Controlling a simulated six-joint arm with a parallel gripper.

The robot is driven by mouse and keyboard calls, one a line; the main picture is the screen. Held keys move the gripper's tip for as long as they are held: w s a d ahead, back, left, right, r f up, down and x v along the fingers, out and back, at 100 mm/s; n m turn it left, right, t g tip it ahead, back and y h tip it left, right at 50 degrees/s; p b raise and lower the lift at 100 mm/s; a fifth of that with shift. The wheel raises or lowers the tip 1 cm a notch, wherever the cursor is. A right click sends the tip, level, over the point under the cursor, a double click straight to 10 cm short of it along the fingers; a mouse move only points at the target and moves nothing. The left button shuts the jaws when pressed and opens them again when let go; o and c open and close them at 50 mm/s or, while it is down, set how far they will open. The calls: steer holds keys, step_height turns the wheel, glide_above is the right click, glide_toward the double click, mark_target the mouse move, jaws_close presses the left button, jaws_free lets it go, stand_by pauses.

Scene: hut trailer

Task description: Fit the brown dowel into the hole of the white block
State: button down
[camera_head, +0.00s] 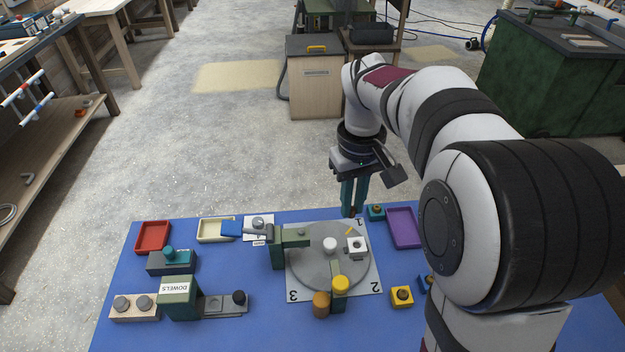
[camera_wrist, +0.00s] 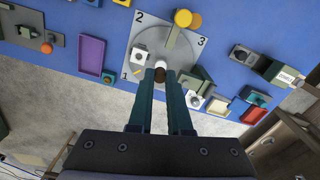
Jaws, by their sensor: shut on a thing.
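My gripper (camera_head: 352,212) hangs over the far edge of the blue table, with its two teal fingers pointing down. In the wrist view my gripper (camera_wrist: 160,80) is shut on the brown dowel (camera_wrist: 160,76), whose dark end shows between the fingertips. The fingers hide most of the dowel. The white block (camera_head: 357,247) sits on the grey round plate, near its right side, with a dark hole in its top. The block also shows in the wrist view (camera_wrist: 140,54), to the left of the fingertips. The dowel is apart from the block.
The grey round plate (camera_head: 315,275) also carries a white cylinder (camera_head: 330,245). Green brackets (camera_head: 278,250) stand at its left, and a yellow-capped post (camera_head: 341,285) at its front. A purple tray (camera_head: 404,228) and a teal block (camera_head: 376,212) lie right of my gripper.

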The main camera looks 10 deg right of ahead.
steer(key=w+d+f+n, duration=0.2)
steer(key=w+f+n, duration=0.1)
steer(key=f, duration=0.3)
steer(key=w+d+f+n, duration=0.2)
steer(key=w+f+n, duration=0.1)
steer(key=f, duration=0.3)
steer(key=shift+d+f, duration=0.2)
steer(key=shift+f, duration=0.2)
steer(key=shift+s+f, duration=0.1)
steer(key=shift+f, duration=2.6)
steer(key=shift+f, duration=0.7)
steer(key=c, duration=0.8)
jaws_free()
steer(key=shift+o, duration=0.2)
step_height(320, 180, up, 16)
